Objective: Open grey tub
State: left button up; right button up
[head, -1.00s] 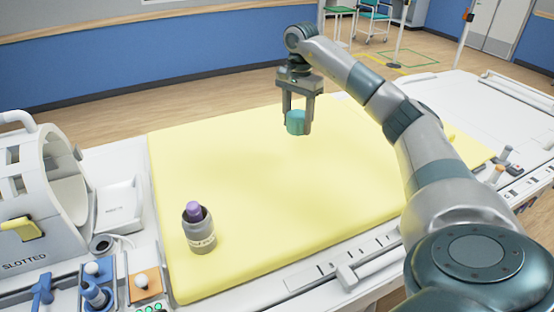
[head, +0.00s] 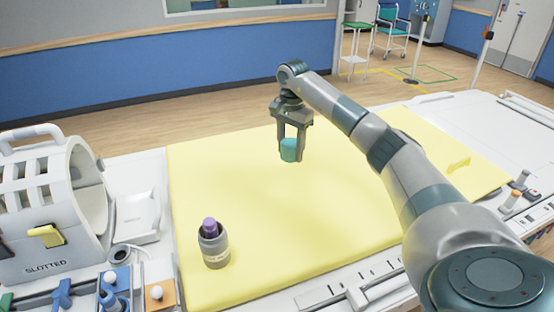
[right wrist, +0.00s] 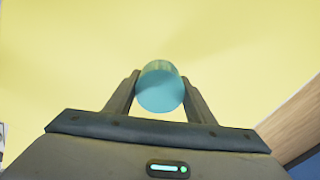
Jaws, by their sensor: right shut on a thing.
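The grey tub (head: 214,250) stands upright near the front left of the yellow mat (head: 300,215). A purple piece (head: 209,226) sits at its top; I cannot tell whether it is a lid or a thing in the tub. My right gripper (head: 290,152) is shut on a teal cylinder (head: 289,150), over the far part of the mat, well apart from the tub. In the right wrist view the teal cylinder (right wrist: 160,88) sits between the two fingers with yellow behind it. My left gripper is not in view.
A white slotted container (head: 45,215) with a yellow latch stands at the left, beside a white tray (head: 138,216). Blue and orange blocks with knobs (head: 112,285) lie at the front left. The middle of the mat is clear.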

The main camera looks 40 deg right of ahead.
aim_at(276, 171)
jog(key=w+a+f, duration=0.1)
jog(key=w+f+p, duration=0.1)
jog(key=w+a, duration=0.1)
jog(key=w, duration=0.1)
jog(key=shift+a+f, duration=0.3)
jog(key=shift+f, duration=0.1)
jog(key=shift+f, duration=0.1)
jog(key=shift+f+p, duration=0.25)
jog(key=shift+p, duration=0.2)
jog(key=shift+f+p, duration=0.8)
jog(key=shift+f, duration=0.8)
